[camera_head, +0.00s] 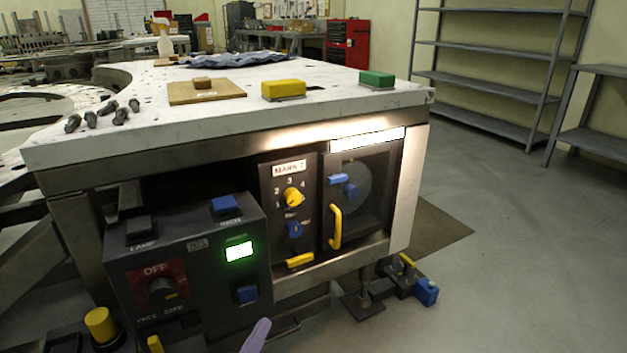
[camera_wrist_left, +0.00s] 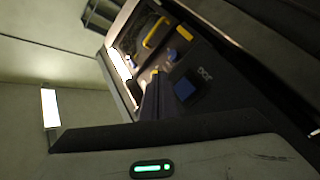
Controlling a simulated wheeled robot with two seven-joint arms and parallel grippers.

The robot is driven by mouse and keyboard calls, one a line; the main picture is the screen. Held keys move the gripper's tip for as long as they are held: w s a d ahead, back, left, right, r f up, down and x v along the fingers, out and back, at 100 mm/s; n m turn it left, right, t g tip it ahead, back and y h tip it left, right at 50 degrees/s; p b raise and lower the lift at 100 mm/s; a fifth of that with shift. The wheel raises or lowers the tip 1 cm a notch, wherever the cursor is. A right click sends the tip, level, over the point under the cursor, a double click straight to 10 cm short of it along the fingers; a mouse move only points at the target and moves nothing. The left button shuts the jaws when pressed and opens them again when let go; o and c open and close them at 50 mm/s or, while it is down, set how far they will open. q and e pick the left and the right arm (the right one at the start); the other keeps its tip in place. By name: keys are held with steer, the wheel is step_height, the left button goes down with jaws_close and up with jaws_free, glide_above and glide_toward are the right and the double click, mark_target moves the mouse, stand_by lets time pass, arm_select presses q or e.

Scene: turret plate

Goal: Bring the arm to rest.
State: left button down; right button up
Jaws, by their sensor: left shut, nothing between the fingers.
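My left gripper (camera_head: 257,336) shows only as a narrow pale-purple tip at the bottom edge of the head view, in front of the dark control box (camera_head: 188,262). It is shut and nothing shows in it. The rest of its arm is out of that view. In the left wrist view, the control box (camera_wrist_left: 218,92) and a blue button (camera_wrist_left: 185,88) appear tilted. My right gripper is not in view.
A white-topped table (camera_head: 220,108) holds a wooden board (camera_head: 206,92), yellow and green blocks, and several dark bolts. Below it are a dial panel (camera_head: 290,212) and a door with a yellow handle (camera_head: 335,227). The floor at right is mostly clear before grey shelves (camera_head: 490,95).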

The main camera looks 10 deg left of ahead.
arm_select(q)
steer(key=s+a+f+m+g+y, duration=0.25)
steer(key=s+m+g, duration=0.35)
steer(key=s, duration=0.8)
steer(key=s+a+f+m+g+y, duration=0.1)
steer(key=s+a+f+m+g, duration=0.2)
steer(key=s+g, duration=0.8)
steer(key=w+d+f+t+h, duration=0.2)
steer(key=w+d+t+h, duration=0.1)
steer(key=d+t, duration=0.45)
step_height(320, 180, up, 11)
steer(key=s+a+p, duration=0.1)
steer(key=a+p, duration=0.1)
steer(key=p, duration=1.5)
steer(key=shift+f+y+p, duration=0.2)
steer(key=shift+y+p, duration=0.1)
steer(key=shift+y, duration=0.05)
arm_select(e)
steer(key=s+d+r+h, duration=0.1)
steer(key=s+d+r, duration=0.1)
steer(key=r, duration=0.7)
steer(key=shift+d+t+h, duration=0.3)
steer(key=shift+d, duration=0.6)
arm_select(q)
steer(key=shift+f, duration=0.1)
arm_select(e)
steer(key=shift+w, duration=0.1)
